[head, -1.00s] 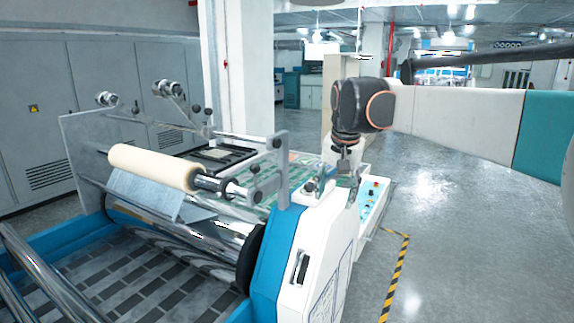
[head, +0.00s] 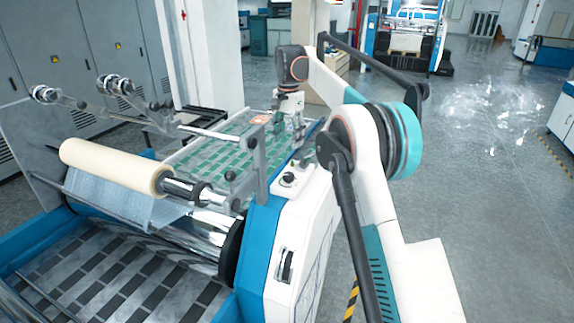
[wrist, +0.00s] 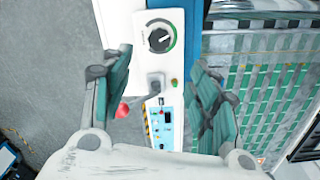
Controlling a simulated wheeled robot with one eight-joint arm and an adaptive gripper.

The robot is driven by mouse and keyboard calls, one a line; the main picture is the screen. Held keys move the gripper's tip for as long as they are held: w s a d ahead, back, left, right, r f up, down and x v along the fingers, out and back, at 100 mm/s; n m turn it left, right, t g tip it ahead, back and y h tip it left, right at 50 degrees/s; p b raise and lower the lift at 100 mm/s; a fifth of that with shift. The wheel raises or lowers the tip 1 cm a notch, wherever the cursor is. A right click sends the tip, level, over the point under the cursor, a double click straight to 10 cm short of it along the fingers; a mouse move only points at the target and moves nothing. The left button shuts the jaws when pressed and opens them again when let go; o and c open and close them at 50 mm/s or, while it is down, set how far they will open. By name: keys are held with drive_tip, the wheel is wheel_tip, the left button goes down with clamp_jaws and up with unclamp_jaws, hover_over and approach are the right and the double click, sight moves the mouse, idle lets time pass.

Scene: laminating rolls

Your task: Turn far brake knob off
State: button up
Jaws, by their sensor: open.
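A round black knob with a pale pointer line and a green arc round it (wrist: 159,39) sits on the white side panel (wrist: 118,32) in the wrist view. In the head view a small dark knob (head: 289,178) shows on the top of the machine's white side housing. I cannot tell for sure that it is the far brake knob. My gripper (wrist: 162,60) is open and empty, with teal pads on either side of the panel strip. The knob is beyond the fingertips in the picture, not between the pads. In the head view my gripper (head: 292,125) hangs above the panel's far part.
A grey lever (wrist: 152,84) with a red ball (wrist: 122,110) stands near the fingers. The green-patterned sheet (head: 220,150) lies beside the panel. A cream roll (head: 115,166) is at left. Floor on the right is open.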

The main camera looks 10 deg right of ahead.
sight(288, 174)
wheel_tip(288, 174, down, 14)
drive_tip(key=shift+s+r+p, duration=0.1)
drive_tip(key=shift+r+p, duration=0.15)
drive_tip(key=shift+p, duration=0.4)
drive_tip(key=shift+c, duration=0.6)
drive_tip(key=c, duration=1)
